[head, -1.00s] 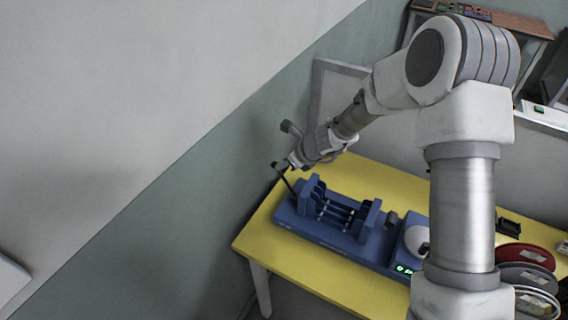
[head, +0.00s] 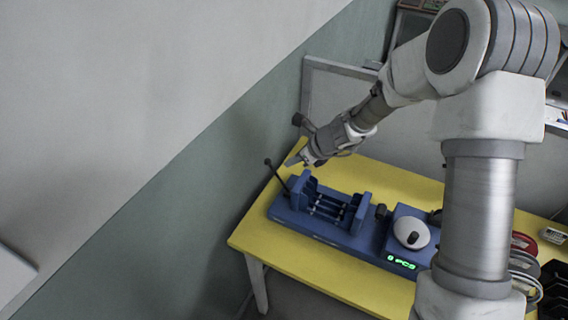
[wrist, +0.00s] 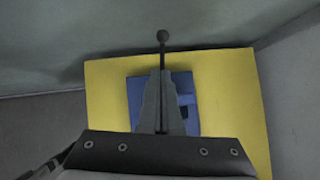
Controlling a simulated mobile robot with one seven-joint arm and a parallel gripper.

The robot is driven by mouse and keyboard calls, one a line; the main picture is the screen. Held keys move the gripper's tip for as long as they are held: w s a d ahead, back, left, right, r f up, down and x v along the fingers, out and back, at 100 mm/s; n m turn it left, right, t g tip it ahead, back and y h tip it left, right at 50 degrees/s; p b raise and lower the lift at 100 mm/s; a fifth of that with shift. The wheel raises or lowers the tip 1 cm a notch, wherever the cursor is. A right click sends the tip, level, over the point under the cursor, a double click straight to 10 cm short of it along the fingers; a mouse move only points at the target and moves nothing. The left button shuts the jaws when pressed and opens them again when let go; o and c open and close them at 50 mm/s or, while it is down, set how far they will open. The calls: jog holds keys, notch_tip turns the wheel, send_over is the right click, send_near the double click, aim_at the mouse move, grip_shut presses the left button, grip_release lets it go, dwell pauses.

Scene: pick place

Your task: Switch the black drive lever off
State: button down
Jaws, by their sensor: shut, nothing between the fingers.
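The black drive lever (head: 276,175) is a thin rod with a round knob, rising from the left end of the blue machine (head: 330,231). In the head view it leans up and to the left. In the wrist view the lever knob (wrist: 162,36) shows just beyond my fingertips. My gripper (head: 291,162) is shut and empty, close to the right of the knob in the head view. The shut fingers (wrist: 161,74) also show in the wrist view, over the blue machine (wrist: 137,98) and hiding the lever's lower part. I cannot tell whether they touch the lever.
The machine stands on a yellow table (head: 300,262) near the wall. A blue unit with a white dome (head: 411,231) and a green display (head: 401,262) adjoins it on the right. Reels (head: 524,243) and black bins (head: 558,282) lie at the right. The table front is clear.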

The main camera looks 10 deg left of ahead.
jog(key=v, duration=0.5)
jog(key=shift+d+r+p, duration=0.1)
jog(key=shift+r+p, duration=0.2)
jog(key=shift+r, duration=0.1)
jog(key=shift+r, duration=0.1)
jog(key=s+d+r+n+h, duration=0.1)
jog(key=s+d+r+n, duration=0.3)
jog(key=s+r+n, duration=0.25)
jog(key=s+d+r+n+h, duration=0.1)
jog(key=s+d+r+n, duration=0.4)
jog(key=r, duration=0.3)
jog(key=s+d+r+n+t+h, duration=0.1)
jog(key=s+d+r+n+h, duration=0.1)
jog(key=s+d+n, duration=0.4)
jog(key=s+d+r+n+t+h, duration=0.1)
jog(key=s+d+r+n+h, duration=0.1)
jog(key=s+d+n, duration=0.3)
jog(key=s+r, duration=0.1)
jog(key=s, duration=0.2)
jog(key=shift+s+d+n+h, duration=0.25)
jog(key=shift+d+n+h, duration=0.05)
jog(key=shift+d+n, duration=0.1)
